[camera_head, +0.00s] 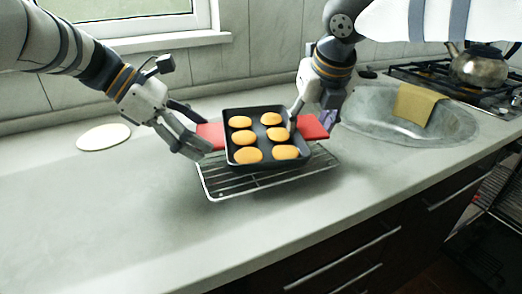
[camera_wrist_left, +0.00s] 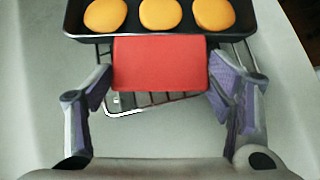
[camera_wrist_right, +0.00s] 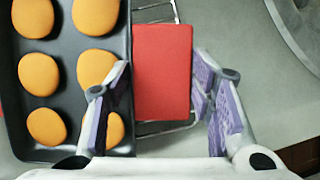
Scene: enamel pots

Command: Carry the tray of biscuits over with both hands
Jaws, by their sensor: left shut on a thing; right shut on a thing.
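The dark tray (camera_head: 232,150) holds several round golden biscuits (camera_head: 249,155) and has a red grip at each end. It is over a wire rack (camera_head: 215,187); I cannot tell whether it touches the rack. My left gripper (camera_head: 203,136) is shut on the left red grip (camera_head: 212,135), which sits between its fingers in the left wrist view (camera_wrist_left: 160,65). My right gripper (camera_head: 311,124) is shut on the right red grip (camera_head: 314,130), also between the fingers in the right wrist view (camera_wrist_right: 162,70). The right gripper's inner finger covers part of the tray's right edge.
A pale round disc (camera_head: 103,137) lies on the grey worktop (camera_head: 110,220) at left. A round sink (camera_head: 375,112) with a yellow cloth (camera_head: 417,104) is at right. A kettle (camera_head: 478,66) stands on the hob beyond. The worktop left and in front is clear.

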